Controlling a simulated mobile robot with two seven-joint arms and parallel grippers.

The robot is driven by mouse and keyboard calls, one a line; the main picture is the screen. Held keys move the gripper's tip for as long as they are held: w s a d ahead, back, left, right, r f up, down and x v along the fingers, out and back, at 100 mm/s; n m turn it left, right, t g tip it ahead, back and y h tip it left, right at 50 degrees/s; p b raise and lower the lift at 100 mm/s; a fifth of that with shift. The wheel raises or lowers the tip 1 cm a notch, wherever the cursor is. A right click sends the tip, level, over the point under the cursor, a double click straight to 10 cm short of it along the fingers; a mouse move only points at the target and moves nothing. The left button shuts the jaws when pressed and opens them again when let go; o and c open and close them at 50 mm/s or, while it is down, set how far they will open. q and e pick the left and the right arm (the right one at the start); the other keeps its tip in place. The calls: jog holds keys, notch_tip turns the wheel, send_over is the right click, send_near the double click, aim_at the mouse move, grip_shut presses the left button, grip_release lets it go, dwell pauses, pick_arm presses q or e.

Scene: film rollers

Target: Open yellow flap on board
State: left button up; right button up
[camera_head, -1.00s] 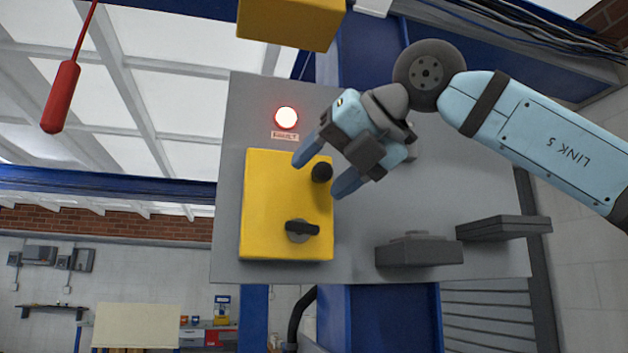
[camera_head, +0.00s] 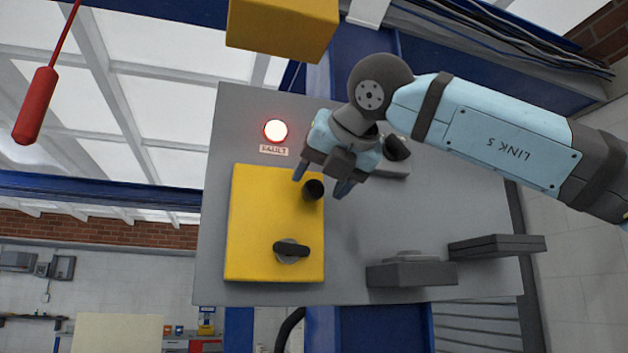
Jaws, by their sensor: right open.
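The yellow flap (camera_head: 257,224) lies flat against the grey board (camera_head: 365,230) and looks closed. It carries a round black knob (camera_head: 314,190) near its upper right and a black turn handle (camera_head: 291,249) on a grey round base lower down. My right gripper (camera_head: 322,188) is open, with its fingertips around or just in front of the black knob. I cannot tell whether they touch it. My left gripper is not in view.
A lit lamp (camera_head: 275,130) with a FAULT label sits above the flap. Dark grey boxes (camera_head: 411,274) stick out at the board's lower right. A black knob (camera_head: 397,148) is beside my wrist. A red handle (camera_head: 36,106) hangs at left, and a yellow box (camera_head: 283,27) is overhead.

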aim_at(281, 220)
jog(key=shift+x, duration=1.05)
jog(key=shift+w+a+f, duration=0.15)
jog(key=shift+w+a, duration=0.05)
jog(key=shift+w, duration=0.1)
jog(key=shift+c, duration=0.4)
